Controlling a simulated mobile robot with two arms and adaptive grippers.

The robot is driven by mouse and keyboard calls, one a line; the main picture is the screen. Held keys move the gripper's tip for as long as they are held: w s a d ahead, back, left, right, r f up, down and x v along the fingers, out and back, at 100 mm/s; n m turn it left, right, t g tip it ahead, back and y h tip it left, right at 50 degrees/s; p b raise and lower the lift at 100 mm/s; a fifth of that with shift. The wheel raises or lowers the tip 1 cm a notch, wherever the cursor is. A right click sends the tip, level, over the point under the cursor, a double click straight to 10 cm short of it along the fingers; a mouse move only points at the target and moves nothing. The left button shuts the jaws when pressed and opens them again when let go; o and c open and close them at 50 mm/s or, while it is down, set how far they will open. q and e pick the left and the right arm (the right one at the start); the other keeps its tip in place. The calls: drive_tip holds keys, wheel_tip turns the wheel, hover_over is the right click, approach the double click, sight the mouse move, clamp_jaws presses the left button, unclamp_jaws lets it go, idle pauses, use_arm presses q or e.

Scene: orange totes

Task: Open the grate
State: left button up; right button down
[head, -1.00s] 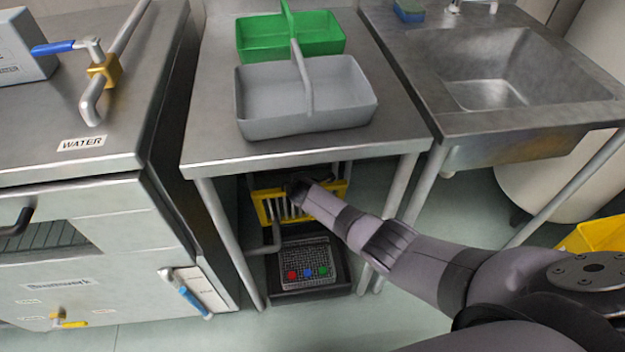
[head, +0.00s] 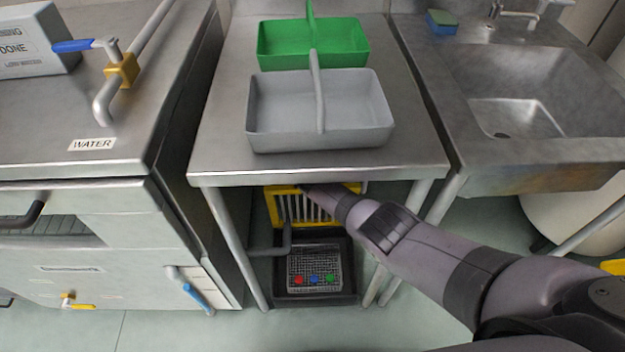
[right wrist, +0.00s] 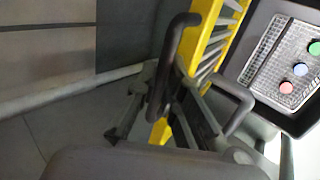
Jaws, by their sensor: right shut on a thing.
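The grate (head: 273,205) is a yellow frame with pale bars, standing upright under the steel table, above and behind a dark floor tray. In the right wrist view its yellow edge (right wrist: 207,38) runs down the upper middle, with a black bar handle (right wrist: 176,48) beside it. My right gripper (right wrist: 160,108) is shut around the lower part of that handle. In the head view my right arm reaches in from the right, and its gripper is mostly hidden by the table edge and the arm. My left gripper is in neither current view.
The table (head: 215,150) overhangs the grate, with legs on both sides. A sink (head: 505,115) stands right, a steel cabinet (head: 100,240) left. Floor in front is clear.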

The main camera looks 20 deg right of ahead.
drive_tip(key=c, duration=1.7)
unclamp_jaws()
drive_tip(key=shift+s, duration=0.1)
drive_tip(key=shift+v, duration=5.95)
